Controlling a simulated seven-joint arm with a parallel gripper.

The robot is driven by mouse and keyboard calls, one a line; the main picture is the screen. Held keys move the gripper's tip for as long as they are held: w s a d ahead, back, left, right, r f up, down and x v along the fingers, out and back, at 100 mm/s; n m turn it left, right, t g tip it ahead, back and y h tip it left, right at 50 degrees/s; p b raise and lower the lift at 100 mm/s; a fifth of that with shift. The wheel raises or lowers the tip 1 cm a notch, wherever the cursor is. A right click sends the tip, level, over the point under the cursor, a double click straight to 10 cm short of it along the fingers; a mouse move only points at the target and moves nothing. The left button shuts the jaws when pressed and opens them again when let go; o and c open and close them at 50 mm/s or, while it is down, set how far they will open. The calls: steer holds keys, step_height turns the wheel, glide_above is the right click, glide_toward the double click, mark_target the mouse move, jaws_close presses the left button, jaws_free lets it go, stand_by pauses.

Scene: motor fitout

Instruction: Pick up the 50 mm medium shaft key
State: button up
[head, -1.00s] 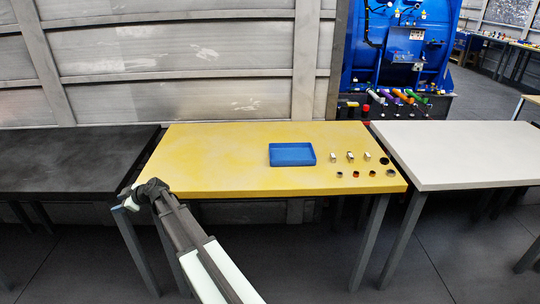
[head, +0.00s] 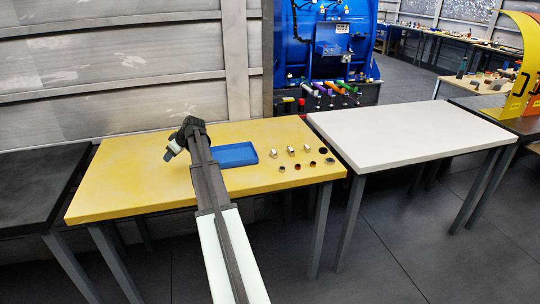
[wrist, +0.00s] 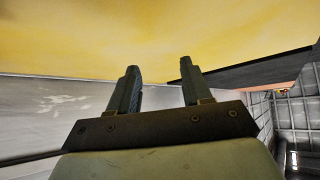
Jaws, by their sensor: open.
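Several small parts stand at the right end of the yellow table (head: 130,180). My gripper (head: 170,153) is above the table's left part, left of the blue tray and well away from the small parts. In the wrist view my gripper (wrist: 160,80) is open with nothing between its fingers.
A blue tray (head: 236,155) lies on the yellow table between my arm and the parts. A bare white table (head: 400,130) stands to the right and a black table (head: 35,190) to the left. A blue machine (head: 325,50) stands behind.

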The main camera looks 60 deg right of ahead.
steer(key=s+d+r+m+g+h, duration=0.25)
steer(key=s+d+m, duration=0.25)
steer(key=s+d, duration=1.05)
steer(key=m+g+h, duration=0.1)
steer(key=m+g, duration=0.2)
steer(key=m, duration=0.2)
glide_toward(274, 151)
steer(key=x, duration=0.8)
steer(key=shift+f, duration=0.3)
steer(key=shift+c, duration=0.2)
jaws_close()
